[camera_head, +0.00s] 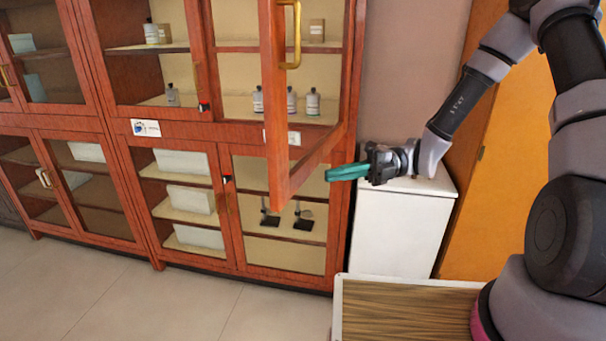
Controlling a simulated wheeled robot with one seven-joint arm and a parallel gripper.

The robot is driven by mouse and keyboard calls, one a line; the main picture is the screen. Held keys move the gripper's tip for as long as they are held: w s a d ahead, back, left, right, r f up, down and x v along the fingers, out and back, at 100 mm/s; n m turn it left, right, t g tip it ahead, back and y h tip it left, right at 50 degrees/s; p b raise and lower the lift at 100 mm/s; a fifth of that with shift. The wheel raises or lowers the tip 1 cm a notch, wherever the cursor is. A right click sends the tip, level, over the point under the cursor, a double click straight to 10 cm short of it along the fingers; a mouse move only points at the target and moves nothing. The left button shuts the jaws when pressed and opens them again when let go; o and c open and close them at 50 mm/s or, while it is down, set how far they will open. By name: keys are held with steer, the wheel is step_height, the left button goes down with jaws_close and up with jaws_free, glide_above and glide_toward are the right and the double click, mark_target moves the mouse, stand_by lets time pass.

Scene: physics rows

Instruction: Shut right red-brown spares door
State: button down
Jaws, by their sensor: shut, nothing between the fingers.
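The red-brown cabinet door (276,118) at the upper right of the cabinet stands swung open toward me, with its frame edge and brass handle (291,36) in view. Its lower rail (316,163) runs back to the cabinet's right side. My gripper (329,176) is shut and empty, its teal fingers pointing left. In the picture the fingertips sit just right of the door's lower rail; I cannot tell whether they touch it. The cabinet (190,131) shows bottles on its shelves behind the open door.
A white low cabinet (396,230) stands under my gripper. A wood-topped surface (400,312) is in front of it at the bottom. An orange panel (497,190) is at the right. The tiled floor (140,300) at lower left is clear. The lower cabinet doors look shut.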

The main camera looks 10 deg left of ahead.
mark_target(283, 177)
steer(key=a, duration=0.4)
steer(key=s+a, duration=0.1)
steer(key=a, duration=0.1)
steer(key=shift+s+a, duration=0.1)
steer(key=shift+a, duration=0.7)
steer(key=shift+a, duration=0.15)
